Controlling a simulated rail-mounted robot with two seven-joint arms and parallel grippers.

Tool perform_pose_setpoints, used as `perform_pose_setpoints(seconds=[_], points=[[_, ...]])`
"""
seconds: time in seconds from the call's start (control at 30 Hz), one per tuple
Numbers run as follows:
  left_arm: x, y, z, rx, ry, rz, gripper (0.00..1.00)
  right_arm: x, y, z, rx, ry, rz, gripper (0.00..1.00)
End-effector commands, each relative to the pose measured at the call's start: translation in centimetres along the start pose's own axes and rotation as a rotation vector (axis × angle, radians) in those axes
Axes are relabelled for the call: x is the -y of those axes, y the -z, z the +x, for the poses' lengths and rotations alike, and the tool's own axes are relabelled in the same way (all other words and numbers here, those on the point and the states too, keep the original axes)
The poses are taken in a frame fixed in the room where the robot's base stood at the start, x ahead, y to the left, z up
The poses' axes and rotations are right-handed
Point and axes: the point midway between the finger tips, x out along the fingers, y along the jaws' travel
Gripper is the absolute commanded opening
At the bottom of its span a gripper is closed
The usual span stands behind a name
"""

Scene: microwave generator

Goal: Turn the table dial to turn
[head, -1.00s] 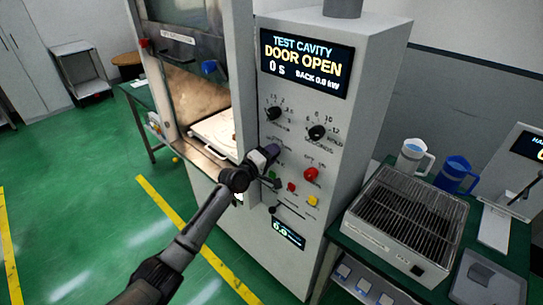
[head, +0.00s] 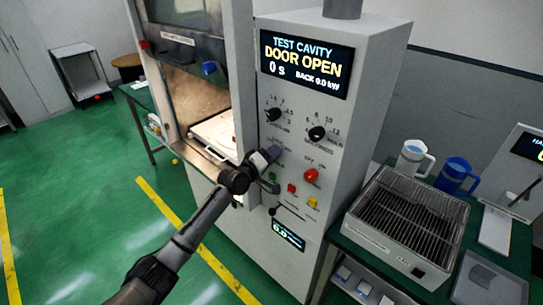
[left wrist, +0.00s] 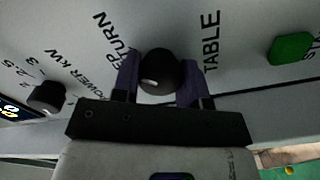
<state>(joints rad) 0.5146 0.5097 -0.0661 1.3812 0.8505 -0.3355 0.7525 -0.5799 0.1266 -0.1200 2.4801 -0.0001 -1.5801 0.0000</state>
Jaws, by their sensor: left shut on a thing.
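The table dial (left wrist: 160,70) is a round black knob on the grey panel, between the printed words TURN and TABLE in the left wrist view. A small pale mark shows on its lower left. My left gripper (head: 274,153) is at the panel front in the head view, below the left black knob, and hides the dial there. In the left wrist view its two purple fingers (left wrist: 160,78) stand on either side of the dial and are shut on it. My right gripper is in neither view.
Black knobs for power (head: 273,114) and seconds (head: 317,133) are above. A red knob (head: 311,176), small buttons and a lever (head: 273,210) sit close by. The display (head: 306,63) reads DOOR OPEN. The open cavity (head: 192,103) is to the left; a side table with a rack (head: 411,221) is right.

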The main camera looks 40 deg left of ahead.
Motion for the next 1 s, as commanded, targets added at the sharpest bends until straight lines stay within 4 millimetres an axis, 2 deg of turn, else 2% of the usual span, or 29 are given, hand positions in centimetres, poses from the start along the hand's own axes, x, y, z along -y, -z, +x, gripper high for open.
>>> perform_pose_setpoints(seconds=[0.03, 0.07, 0.3, 0.67, 0.77, 1.0], points=[[0.0, 0.0, 0.0, 0.0, 0.0, 0.002, 0.16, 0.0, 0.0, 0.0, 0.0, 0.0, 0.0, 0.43], [0.0, 0.0, 0.0, 0.0, 0.0, 0.002, 0.43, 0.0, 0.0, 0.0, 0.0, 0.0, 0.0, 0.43], [0.0, 0.0, 0.0, 0.0, 0.0, 0.001, 0.66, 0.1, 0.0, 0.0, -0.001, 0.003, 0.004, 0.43], [0.0, -0.1, -0.7, 0.002, 0.001, -0.001, 0.66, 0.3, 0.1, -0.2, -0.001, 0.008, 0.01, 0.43], [0.0, -0.1, -1.9, 0.002, 0.001, -0.001, 0.66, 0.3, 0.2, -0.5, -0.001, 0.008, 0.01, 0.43], [0.0, -0.1, -6.4, 0.002, 0.001, 0.001, 0.66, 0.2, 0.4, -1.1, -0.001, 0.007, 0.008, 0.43]])
